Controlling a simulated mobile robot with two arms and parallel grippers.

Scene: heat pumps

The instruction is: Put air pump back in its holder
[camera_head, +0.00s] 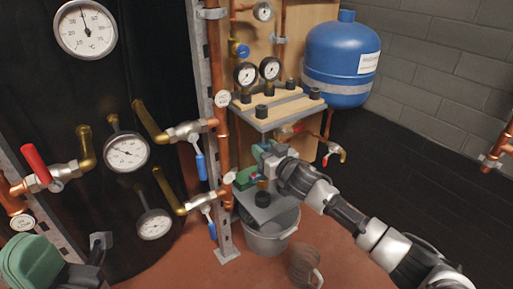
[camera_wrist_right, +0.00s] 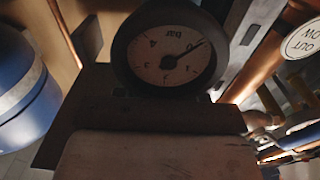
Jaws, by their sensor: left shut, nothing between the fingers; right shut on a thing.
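My right gripper (camera_head: 260,174), at the end of the grey and black arm, is low in front of the pipework, below the gauge shelf. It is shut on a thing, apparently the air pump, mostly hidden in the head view. In the right wrist view a round pressure gauge (camera_wrist_right: 171,62) shows its lettering upside down, beside a pale block (camera_wrist_right: 155,155); they look like parts of the pump, but I cannot be sure. Its holder is not clearly identifiable. My left gripper (camera_head: 100,242) is shut and empty at the lower left.
A shelf (camera_head: 280,112) carries wooden blocks and two gauges. A blue tank (camera_head: 342,62) is to its right; valves and copper pipes (camera_head: 220,130) are to the left. A grey bucket (camera_head: 270,238) stands below. The floor at right is mostly free.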

